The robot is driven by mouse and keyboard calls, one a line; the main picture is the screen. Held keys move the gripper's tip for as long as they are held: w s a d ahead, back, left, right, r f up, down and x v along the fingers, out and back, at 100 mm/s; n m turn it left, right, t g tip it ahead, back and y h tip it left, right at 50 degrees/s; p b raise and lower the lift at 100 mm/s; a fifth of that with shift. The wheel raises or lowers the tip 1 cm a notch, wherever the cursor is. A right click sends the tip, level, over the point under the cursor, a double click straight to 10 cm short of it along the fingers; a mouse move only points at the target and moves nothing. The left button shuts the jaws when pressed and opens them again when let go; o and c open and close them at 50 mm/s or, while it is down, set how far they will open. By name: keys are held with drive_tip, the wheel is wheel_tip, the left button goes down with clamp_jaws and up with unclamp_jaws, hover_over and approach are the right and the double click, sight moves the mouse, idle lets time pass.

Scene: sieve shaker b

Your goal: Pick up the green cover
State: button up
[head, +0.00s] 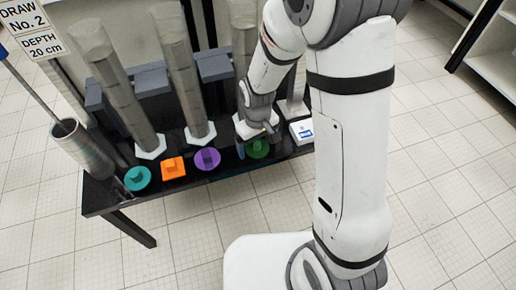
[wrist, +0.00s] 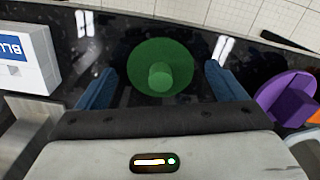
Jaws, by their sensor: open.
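The green cover (wrist: 178,56) is a round disc with a short knob (wrist: 160,78) on top. It lies flat on the black table (head: 101,201) and also shows in the head view (head: 258,149), partly behind my gripper. My gripper (wrist: 160,82) is open. In the wrist view its two blue fingers stand apart on either side of the knob, with nothing between them touching. I cannot tell the exact height of the fingertips above the cover.
A purple cover (head: 207,159) lies left of the green one, then an orange cover (head: 173,167) and a teal cover (head: 138,178). Clear tubes (head: 185,90) stand behind them. A grey cylinder (head: 82,150) stands at far left.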

drive_tip(key=c, duration=1)
